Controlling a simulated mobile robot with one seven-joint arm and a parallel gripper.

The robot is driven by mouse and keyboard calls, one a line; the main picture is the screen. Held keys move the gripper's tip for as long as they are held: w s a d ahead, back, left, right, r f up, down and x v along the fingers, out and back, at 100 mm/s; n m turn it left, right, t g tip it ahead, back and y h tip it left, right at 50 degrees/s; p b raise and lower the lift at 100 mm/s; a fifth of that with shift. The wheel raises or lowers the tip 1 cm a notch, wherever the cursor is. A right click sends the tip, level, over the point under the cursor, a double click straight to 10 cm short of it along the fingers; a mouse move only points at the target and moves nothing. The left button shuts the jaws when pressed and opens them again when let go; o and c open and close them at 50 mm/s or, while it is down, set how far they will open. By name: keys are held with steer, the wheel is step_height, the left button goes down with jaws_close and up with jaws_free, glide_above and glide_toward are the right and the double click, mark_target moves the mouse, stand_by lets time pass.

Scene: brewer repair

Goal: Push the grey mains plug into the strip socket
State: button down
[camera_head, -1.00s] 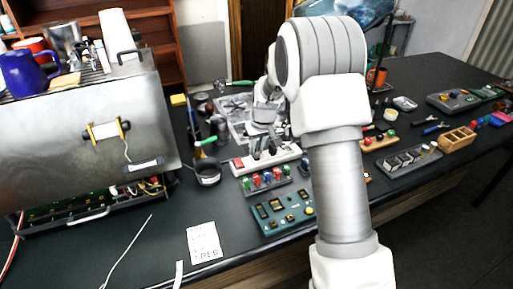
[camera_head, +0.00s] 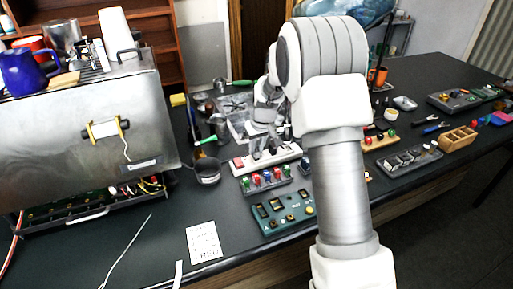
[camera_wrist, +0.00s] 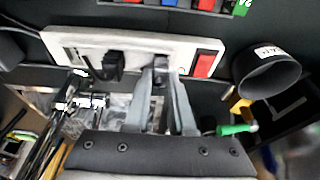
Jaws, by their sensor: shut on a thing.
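The white strip socket (camera_head: 288,153) lies on the dark bench, with a red switch (camera_wrist: 205,64) at one end. A black plug (camera_wrist: 113,66) with a cable sits in the strip. My gripper (camera_wrist: 163,70) is over the strip, between the black plug and the red switch. It is shut on the grey mains plug (camera_wrist: 160,76), a small dark grey piece mostly hidden between the fingers. I cannot tell whether its pins are in a socket hole. In the head view my gripper (camera_head: 262,146) is small and partly hidden by my arm.
A black cup-like holder (camera_wrist: 268,76) stands beside the switch end of the strip. A rack of coloured pieces (camera_head: 266,180) and a green panel (camera_head: 284,212) lie in front. A clear tray (camera_head: 234,104) is behind. The steel brewer (camera_head: 80,120) stands on the left.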

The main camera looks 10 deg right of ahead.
steer(key=c, duration=0.7)
jaws_free()
steer(key=v, duration=1.7)
steer(key=shift+r, duration=0.3)
steer(key=s+r+m+t, duration=0.1)
steer(key=s+r, duration=0.2)
steer(key=s, duration=0.5)
steer(key=s+r, duration=0.4)
steer(key=s, duration=0.4)
steer(key=shift+m+t+h, duration=0.3)
steer(key=shift+m+t, duration=0.3)
steer(key=s+f, duration=0.1)
steer(key=s, duration=0.4)
steer(key=s+f, duration=0.1)
steer(key=s, duration=0.4)
steer(key=s+a+f, duration=0.1)
steer(key=s, duration=0.4)
steer(key=shift+f, duration=0.25)
